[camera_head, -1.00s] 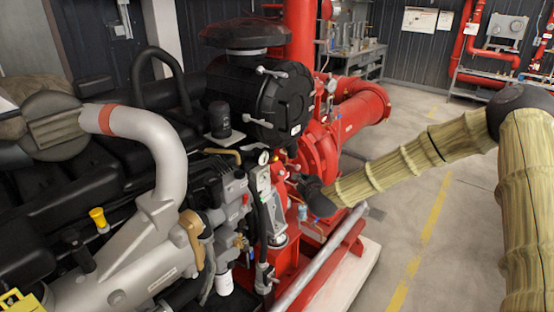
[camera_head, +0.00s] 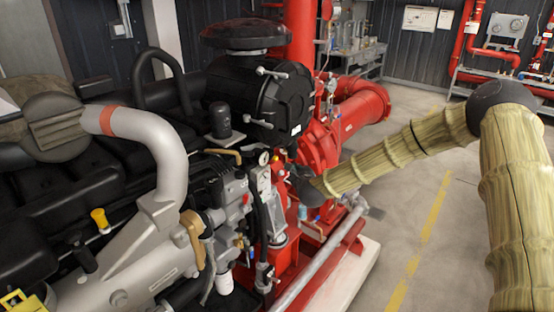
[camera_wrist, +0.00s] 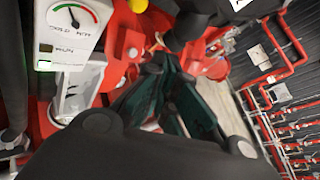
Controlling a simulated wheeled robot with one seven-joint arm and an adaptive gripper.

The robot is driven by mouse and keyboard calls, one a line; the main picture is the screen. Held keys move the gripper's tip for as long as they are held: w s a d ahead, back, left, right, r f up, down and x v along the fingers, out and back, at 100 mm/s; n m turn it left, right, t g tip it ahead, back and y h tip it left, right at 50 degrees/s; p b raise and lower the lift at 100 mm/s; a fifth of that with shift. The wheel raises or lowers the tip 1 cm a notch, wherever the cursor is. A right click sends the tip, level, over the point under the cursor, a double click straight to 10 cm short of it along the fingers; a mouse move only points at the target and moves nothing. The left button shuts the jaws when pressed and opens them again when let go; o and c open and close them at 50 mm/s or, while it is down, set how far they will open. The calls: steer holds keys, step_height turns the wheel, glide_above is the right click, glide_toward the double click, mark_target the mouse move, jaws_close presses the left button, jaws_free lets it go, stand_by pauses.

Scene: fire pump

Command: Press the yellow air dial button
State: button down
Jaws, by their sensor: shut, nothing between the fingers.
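A small yellow knob (camera_wrist: 138,5) shows at the top edge of the wrist view, partly cut off. I take it to be the yellow button. Left of it is a white panel with a round dial (camera_wrist: 73,18), coloured green and red. The dial also shows in the head view (camera_head: 263,158), small, on the engine's side. My gripper (camera_wrist: 166,62) has dark green fingers, shut and empty, below and right of the yellow knob and apart from it in the picture. In the head view my gripper (camera_head: 300,178) is a dark shape just right of the dial panel, its fingertips hard to make out.
The grey and black engine (camera_head: 150,190) fills the left. A red pump (camera_head: 322,145) and pipes stand close behind my gripper. A silver rail (camera_head: 320,258) runs below it. The floor (camera_head: 450,230) to the right is clear.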

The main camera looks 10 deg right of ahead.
mark_target(275, 158)
steer(key=shift+w+a+b, duration=0.3)
steer(key=shift+w+a, duration=0.45)
steer(key=shift+w, duration=0.2)
steer(key=shift+w+a+b, duration=0.25)
steer(key=shift+w+a, duration=0.5)
steer(key=shift+w, duration=0.2)
steer(key=shift+w, duration=0.1)
steer(key=shift+w+a+b, duration=0.25)
steer(key=shift+b, duration=0.35)
steer(key=shift+w+a+b, duration=0.4)
steer(key=shift+w+a, duration=0.05)
steer(key=shift+w, duration=0.05)
stand_by(1.3)
steer(key=shift+s+d, duration=0.1)
steer(key=shift+d, duration=0.05)
steer(key=shift+s+d+b, duration=0.4)
steer(key=shift+s+d, duration=0.15)
steer(key=shift+s, duration=0.2)
